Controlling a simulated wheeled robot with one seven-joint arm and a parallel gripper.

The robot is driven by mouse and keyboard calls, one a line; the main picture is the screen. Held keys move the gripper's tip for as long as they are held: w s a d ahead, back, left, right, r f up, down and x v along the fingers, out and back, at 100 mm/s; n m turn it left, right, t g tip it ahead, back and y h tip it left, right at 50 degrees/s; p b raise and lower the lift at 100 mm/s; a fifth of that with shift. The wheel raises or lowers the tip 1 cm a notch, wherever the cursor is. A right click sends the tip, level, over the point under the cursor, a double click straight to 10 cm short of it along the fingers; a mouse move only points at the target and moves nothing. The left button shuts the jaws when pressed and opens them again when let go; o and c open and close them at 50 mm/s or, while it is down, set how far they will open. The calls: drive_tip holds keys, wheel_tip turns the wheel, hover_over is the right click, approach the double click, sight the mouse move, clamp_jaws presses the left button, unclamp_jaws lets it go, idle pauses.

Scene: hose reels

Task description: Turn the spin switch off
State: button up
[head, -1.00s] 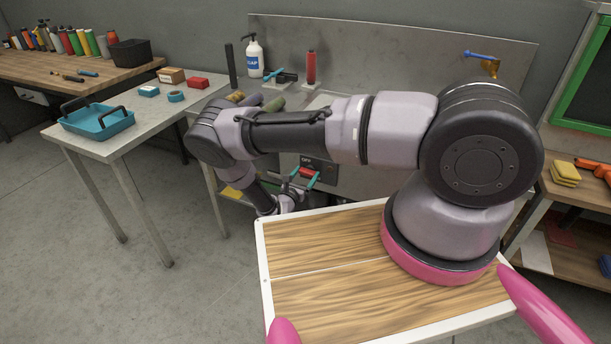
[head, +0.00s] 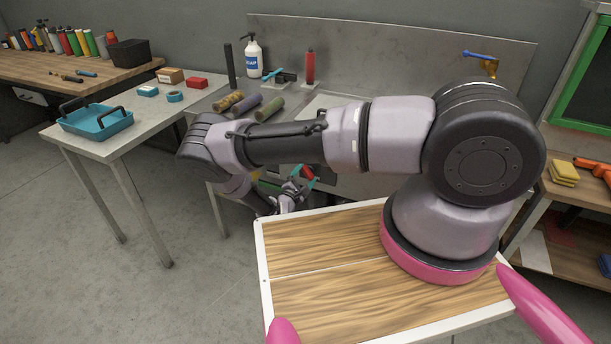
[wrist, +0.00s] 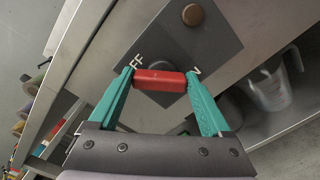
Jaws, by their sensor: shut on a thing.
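The spin switch shows as a red handle (wrist: 160,80) on a dark plate (wrist: 180,50) in the wrist view. My gripper (wrist: 160,82) has its two teal fingers shut on the handle's ends, one on each side. Letters "FF" show on the plate by the left finger and an "N" by the right finger; the rest of the lettering is hidden. In the head view the red handle (head: 308,173) looks tilted between the teal fingertips, below my forearm. The plate is mostly hidden there.
A brown round knob (wrist: 192,14) sits on the plate above the handle. A clear jug (wrist: 268,88) stands on the shelf at right. In the head view, several rollers (head: 245,104), a soap bottle (head: 252,56) and a red cylinder (head: 309,68) stand or lie on the bench.

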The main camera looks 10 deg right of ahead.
drive_tip(key=shift+s+d+f+m, duration=0.1)
drive_tip(key=shift+f+m, duration=0.05)
drive_tip(key=shift+m, duration=3.55)
drive_tip(key=o, duration=1.2)
drive_tip(key=shift+c, duration=0.2)
drive_tip(key=v, duration=1)
drive_tip(key=shift+s+a, duration=0.2)
drive_tip(key=shift+s, duration=0.15)
